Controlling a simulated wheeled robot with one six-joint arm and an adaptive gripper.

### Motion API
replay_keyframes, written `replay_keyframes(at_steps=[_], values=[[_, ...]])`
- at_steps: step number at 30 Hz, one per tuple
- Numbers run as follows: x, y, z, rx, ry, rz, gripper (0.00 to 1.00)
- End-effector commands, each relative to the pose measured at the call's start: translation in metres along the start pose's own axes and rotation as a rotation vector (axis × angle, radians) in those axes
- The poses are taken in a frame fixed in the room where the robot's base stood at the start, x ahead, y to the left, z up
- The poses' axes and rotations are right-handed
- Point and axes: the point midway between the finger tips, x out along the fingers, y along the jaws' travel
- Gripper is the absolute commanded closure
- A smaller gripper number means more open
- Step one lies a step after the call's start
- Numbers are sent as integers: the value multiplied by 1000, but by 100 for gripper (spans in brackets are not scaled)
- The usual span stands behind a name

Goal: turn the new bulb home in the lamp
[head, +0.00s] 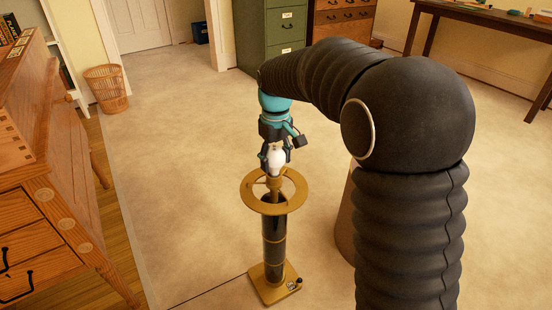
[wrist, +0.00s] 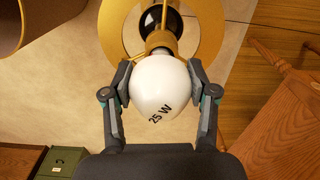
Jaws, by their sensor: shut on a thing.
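The white bulb (head: 277,158) stands upright at the top of the lamp (head: 274,235), over its socket (head: 274,183). In the wrist view the bulb (wrist: 158,88) carries the marking "25 W", and its neck meets the brass socket (wrist: 161,40). The frames do not show how deep its base sits. My gripper (head: 275,157) comes down from above, its fingers shut on either side of the bulb's glass; the wrist view shows both finger pads against it (wrist: 160,88). The lamp has a brass ring (head: 246,200), a dark column and a square brass foot (head: 268,292).
A wooden desk (head: 40,170) stands at the left, with a wicker basket (head: 106,88) beyond it. A green cabinet (head: 286,30) and a wooden drawer unit (head: 340,20) stand at the back. A dark table (head: 490,18) is at the right. The floor around the lamp is mostly clear.

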Motion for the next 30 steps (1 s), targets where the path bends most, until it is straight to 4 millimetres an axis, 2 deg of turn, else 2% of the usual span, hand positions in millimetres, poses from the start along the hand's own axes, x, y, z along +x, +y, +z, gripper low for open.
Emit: replay_keyframes(at_steps=[10,11,13,14,25,30], values=[[0,-2,0,-1,0,0,62],[0,-2,0,-1,0,0,35],[0,-2,0,-1,0,0,17],[0,-2,0,-1,0,0,13],[-2,-2,0,-1,1,0,13],[-21,-2,0,-1,4,1,13]])
